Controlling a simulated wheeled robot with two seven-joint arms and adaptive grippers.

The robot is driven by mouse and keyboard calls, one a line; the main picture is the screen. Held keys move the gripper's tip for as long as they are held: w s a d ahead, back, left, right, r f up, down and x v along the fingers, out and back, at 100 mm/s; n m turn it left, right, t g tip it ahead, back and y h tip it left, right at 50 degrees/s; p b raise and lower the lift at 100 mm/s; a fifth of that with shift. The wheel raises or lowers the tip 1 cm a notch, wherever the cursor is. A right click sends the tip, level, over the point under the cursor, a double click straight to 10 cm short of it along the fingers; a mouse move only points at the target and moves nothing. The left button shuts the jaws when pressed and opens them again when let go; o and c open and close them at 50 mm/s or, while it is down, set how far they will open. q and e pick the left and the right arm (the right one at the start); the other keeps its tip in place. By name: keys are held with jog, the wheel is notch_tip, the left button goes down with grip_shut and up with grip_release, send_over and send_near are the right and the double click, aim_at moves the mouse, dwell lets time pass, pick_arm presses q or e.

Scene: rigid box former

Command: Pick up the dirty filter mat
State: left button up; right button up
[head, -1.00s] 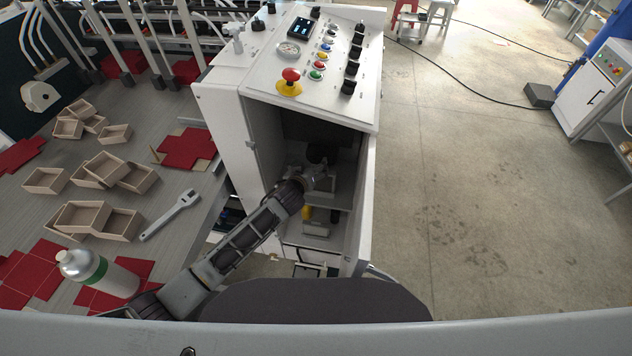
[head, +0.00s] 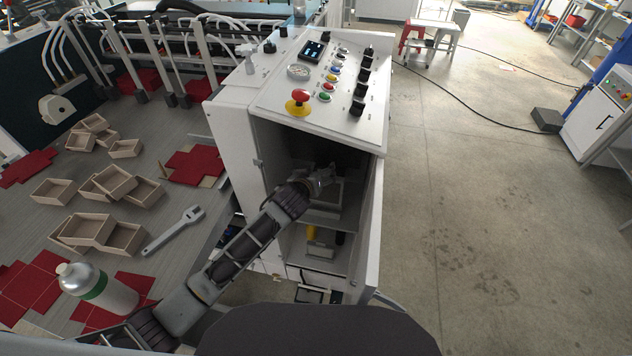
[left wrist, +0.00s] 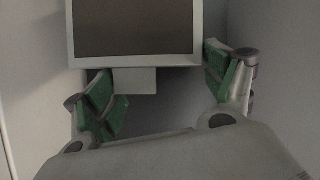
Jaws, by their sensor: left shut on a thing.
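The filter mat (left wrist: 137,28) has a dark grey face in a pale frame and fills the top middle of the left wrist view. A pale tab (left wrist: 135,81) hangs below its frame. My left gripper (left wrist: 170,90) has green-padded fingers to either side of the tab, just under the frame, and is shut on the mat; the exact contact is hard to see. In the head view, my left gripper (head: 326,176) reaches into the open cabinet (head: 230,165). The mat is hard to make out there in the shadow. My right gripper is out of view.
The cabinet walls stand close around my left gripper, with a control panel (head: 325,75) above. A shelf below holds a pale block (head: 321,243) and a yellow item. A bench at left carries wooden boxes, a wrench (head: 174,230) and a bottle (head: 95,287).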

pick_arm(q)
jog(key=shift+r, duration=1.35)
